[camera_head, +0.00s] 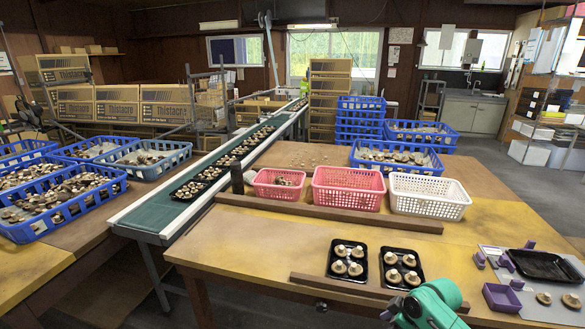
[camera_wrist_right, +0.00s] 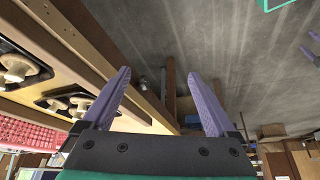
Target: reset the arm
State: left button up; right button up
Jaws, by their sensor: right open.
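My right arm (camera_head: 430,304) comes in at the bottom of the head view, a teal link near the table's front edge. In the right wrist view my right gripper (camera_wrist_right: 158,74) has its two purple fingers spread wide, with nothing between them. The fingers point out over the grey floor beside the table edge. Two black trays, a left one (camera_head: 332,275) and a right one (camera_head: 386,283), each hold several mushrooms and stand apart from the gripper. My left gripper is not in view.
An empty black tray (camera_head: 545,265) lies on a grey plate at the right, near a purple box (camera_head: 502,297) and two loose mushrooms. Pink baskets (camera_head: 348,188) and a white basket (camera_head: 430,196) stand behind a wooden bar. A conveyor (camera_head: 160,215) carries filled trays. Yellow table stretches are clear.

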jog(key=s+d+f+m+h, duration=0.15)
jog(key=s+f, duration=0.25)
jog(key=f, duration=0.4)
jog(key=s+d+f+m+h, duration=0.1)
jog(key=s+d+f+m, duration=0.2)
jog(key=s+f, duration=0.3)
jog(key=s+d+f+m+h, duration=0.1)
jog(key=s+d+f+m, duration=0.15)
jog(key=f, duration=0.65)
jog(key=s+a+f, duration=0.1)
jog(key=s+f, duration=0.3)
jog(key=s, duration=0.5)
jog(key=s+a+f+g, duration=0.1)
jog(key=s+f, duration=0.3)
jog(key=s, duration=0.6)
jog(key=s+a+f+g, duration=0.1)
jog(key=s+f, duration=0.3)
jog(key=s, duration=0.6)
jog(key=shift+a+m, duration=0.4)
jog(key=shift+a, duration=0.45)
jog(key=shift+h, duration=0.25)
